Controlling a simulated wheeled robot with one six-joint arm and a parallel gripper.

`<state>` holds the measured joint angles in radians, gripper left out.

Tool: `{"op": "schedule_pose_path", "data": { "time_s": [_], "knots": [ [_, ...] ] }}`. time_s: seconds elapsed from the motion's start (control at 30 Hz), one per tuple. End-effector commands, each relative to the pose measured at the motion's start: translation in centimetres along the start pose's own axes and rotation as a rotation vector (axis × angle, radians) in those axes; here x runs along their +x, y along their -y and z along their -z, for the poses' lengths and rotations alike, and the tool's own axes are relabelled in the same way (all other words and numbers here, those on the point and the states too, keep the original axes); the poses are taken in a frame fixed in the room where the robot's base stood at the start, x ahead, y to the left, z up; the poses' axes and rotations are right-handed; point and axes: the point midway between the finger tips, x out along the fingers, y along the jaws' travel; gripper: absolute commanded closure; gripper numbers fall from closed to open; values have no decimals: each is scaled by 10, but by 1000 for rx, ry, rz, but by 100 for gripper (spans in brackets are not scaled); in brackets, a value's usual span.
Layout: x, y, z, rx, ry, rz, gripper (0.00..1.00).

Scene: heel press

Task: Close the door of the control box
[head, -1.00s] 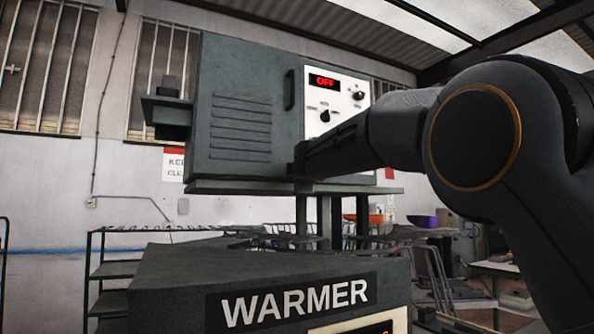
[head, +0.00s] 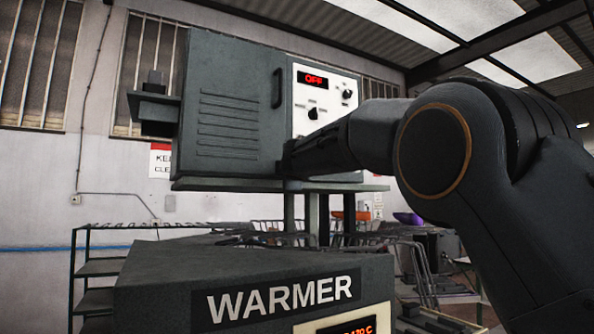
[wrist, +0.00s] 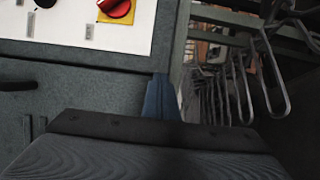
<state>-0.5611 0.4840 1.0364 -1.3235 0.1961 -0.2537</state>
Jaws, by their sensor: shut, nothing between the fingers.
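The control box stands on a dark shelf behind the WARMER machine in the head view. Its grey door (head: 228,110) has louvre slots and a dark vertical handle (head: 276,88). The door looks level with the white control panel (head: 325,95) to its right, but I cannot tell if a thin gap remains. My gripper (head: 287,163) is shut and empty at the door's lower right corner, close to or touching it. In the wrist view the shut fingers (wrist: 160,97) point along the grey front, beside its edge. The handle (wrist: 18,84) shows at the left.
The WARMER machine (head: 240,275) stands in front, below my arm. A dark bracket (head: 152,105) sticks out left of the box. The shelf (head: 350,187) runs under it. A rack (head: 97,268) stands at the lower left, and wire frames show at the right in the wrist view (wrist: 235,85).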

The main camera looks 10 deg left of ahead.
Motion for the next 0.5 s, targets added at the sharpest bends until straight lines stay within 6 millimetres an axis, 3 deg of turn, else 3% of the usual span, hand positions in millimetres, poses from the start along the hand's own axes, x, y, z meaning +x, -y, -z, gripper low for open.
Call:
{"op": "schedule_pose_path", "data": {
  "time_s": [0.27, 0.5],
  "knots": [
    [-38, -5, -20, 1, 1, -9, 100],
    [-78, -5, -25, 1, -10, -9, 100]
  ]
}}
